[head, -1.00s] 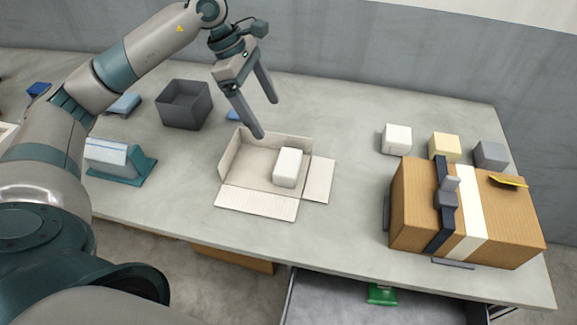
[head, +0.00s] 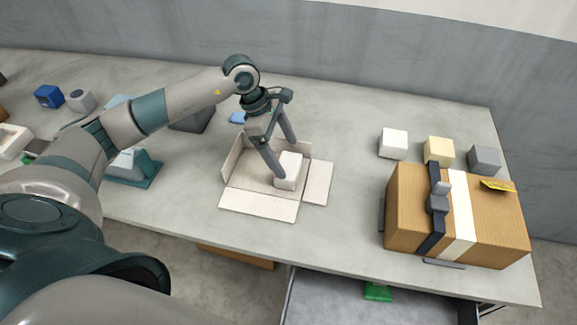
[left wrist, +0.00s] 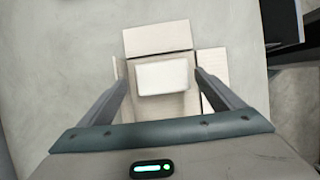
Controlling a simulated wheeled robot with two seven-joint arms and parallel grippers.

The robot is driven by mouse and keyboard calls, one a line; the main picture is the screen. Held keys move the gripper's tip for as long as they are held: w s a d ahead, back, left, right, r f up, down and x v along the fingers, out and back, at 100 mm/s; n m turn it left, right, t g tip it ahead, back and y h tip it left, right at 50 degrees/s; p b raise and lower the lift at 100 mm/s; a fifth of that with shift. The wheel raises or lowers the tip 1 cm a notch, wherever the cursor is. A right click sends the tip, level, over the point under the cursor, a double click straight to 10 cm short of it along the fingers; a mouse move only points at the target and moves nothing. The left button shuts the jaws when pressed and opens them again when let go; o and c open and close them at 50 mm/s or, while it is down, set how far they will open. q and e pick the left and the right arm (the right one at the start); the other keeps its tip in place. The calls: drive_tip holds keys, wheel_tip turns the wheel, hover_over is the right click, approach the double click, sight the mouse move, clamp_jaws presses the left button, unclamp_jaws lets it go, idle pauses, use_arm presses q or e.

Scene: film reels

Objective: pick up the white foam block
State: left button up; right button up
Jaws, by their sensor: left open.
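A white block (head: 291,171) lies in the open shallow cardboard box (head: 258,201) in the middle of the table. My left gripper (head: 287,160) is open, its fingers pointing down at the box, one finger overlapping the block's left side in the head view. In the left wrist view the white block (left wrist: 162,77) lies between the two open fingers, which look apart from it; their exact height above it I cannot tell. A second white block (head: 393,143) stands on the table at the right. My right gripper is not in view.
A cream block (head: 438,150) and a grey block (head: 484,159) stand beside the second white block. A large strapped carton (head: 409,205) is at the front right. A dark grey bin (head: 190,122) is partly behind my left arm. The table between box and carton is clear.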

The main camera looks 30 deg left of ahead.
sight(288, 165)
use_arm(q)
drive_tip(key=shift+d+f, duration=0.1)
drive_tip(key=shift+f, duration=0.05)
drive_tip(key=shift+s+d+f+p, duration=0.1)
drive_tip(key=shift+f+p, duration=0.65)
drive_tip(key=shift+p, duration=0.1)
drive_tip(key=p+x, duration=0.1)
drive_tip(key=x, duration=0.2)
drive_tip(key=shift+s+p, duration=0.1)
drive_tip(key=shift+p, duration=0.2)
drive_tip(key=shift+f, duration=0.45)
drive_tip(key=c, duration=0.8)
